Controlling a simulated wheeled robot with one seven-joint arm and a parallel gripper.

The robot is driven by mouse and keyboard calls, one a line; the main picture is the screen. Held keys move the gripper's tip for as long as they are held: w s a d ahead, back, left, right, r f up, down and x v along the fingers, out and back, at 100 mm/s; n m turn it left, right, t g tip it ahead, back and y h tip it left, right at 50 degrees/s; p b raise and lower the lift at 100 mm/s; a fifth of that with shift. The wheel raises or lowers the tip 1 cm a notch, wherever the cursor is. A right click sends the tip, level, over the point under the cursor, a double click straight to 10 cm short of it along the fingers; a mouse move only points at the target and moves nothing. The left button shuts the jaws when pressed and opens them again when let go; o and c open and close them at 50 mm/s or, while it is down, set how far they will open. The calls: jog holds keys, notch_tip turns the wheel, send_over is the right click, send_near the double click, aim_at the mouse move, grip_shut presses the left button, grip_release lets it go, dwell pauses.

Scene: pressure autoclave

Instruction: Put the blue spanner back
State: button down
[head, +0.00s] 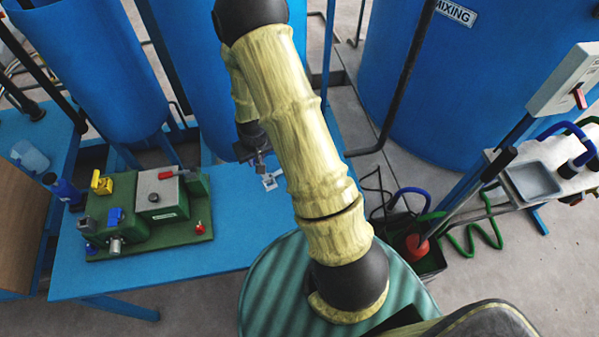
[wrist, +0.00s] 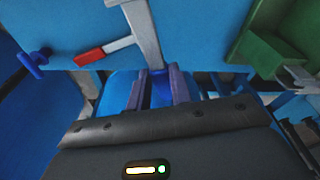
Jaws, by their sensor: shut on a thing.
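My gripper (head: 260,162) is at the far end of my raised arm, over the back right of the blue bench (head: 205,247). In the wrist view its two dark fingers (wrist: 157,80) are closed on a narrow blue piece, which I take to be the blue spanner (wrist: 160,90). Most of the spanner is hidden by the fingers and the gripper body, and its head cannot be made out. A grey metal bar with a red-ended side arm (wrist: 120,43) is just beyond the fingertips. Whether it touches the spanner cannot be told.
A green machine (head: 150,210) with a grey box and a red lever stands on the bench to the left. A small pale bracket (head: 270,181) lies near my gripper. Tall blue tanks (head: 85,70) rise behind. The bench front is clear.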

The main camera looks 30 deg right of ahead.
jog(key=shift+d+f, duration=0.1)
jog(key=shift+s+d+f+n, duration=0.15)
jog(key=shift+n, duration=0.15)
jog(key=s+d+n+y+p, duration=0.1)
jog(key=d+n+y, duration=0.3)
jog(key=d+n, duration=0.7)
jog(key=n, duration=0.3)
jog(key=shift+s+d+r+g+y, duration=0.2)
jog(key=shift+s+r+g+y, duration=0.1)
jog(key=shift+s+g, duration=0.1)
jog(key=shift+f, duration=0.15)
jog(key=shift+f+p, duration=0.55)
jog(key=shift+f, duration=2.5)
